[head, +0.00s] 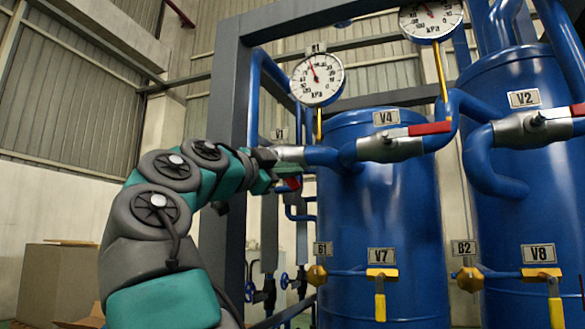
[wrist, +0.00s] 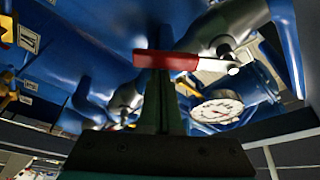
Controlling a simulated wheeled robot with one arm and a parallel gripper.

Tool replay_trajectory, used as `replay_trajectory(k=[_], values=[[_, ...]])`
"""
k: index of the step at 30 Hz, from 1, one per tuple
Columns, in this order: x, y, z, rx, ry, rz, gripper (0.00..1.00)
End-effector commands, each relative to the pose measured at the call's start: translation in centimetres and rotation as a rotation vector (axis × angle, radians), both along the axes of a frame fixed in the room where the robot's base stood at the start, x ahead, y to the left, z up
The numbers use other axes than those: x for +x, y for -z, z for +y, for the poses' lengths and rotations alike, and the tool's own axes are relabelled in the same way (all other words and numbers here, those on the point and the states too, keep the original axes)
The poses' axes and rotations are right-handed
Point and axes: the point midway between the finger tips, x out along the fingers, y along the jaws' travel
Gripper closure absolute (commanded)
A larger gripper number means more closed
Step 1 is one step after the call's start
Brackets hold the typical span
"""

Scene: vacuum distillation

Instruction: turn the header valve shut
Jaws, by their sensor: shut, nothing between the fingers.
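In the wrist view the red lever (wrist: 165,60) lies across the tips of my gripper's fingers (wrist: 160,85), with the valve body (wrist: 222,30) at upper right. The fingers are together with nothing between them. They are at or very near the lever; I cannot tell whether they touch it.
Valve V4 (head: 389,147) and valve V2 (head: 530,128) have red levers lying along their pipes. Blue tanks (head: 375,215) stand behind. A dark frame post (head: 229,125) rises close to my arm. Gauges (head: 317,79) hang above. A box (head: 55,282) stands at left.

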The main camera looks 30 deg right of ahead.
Motion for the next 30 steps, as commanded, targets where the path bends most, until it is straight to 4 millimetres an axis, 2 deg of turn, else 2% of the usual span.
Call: replay_trajectory(k=[30], values=[[-0.05, -0.28, 0.23, 0.029, 0.013, -0.052, 1.0]])
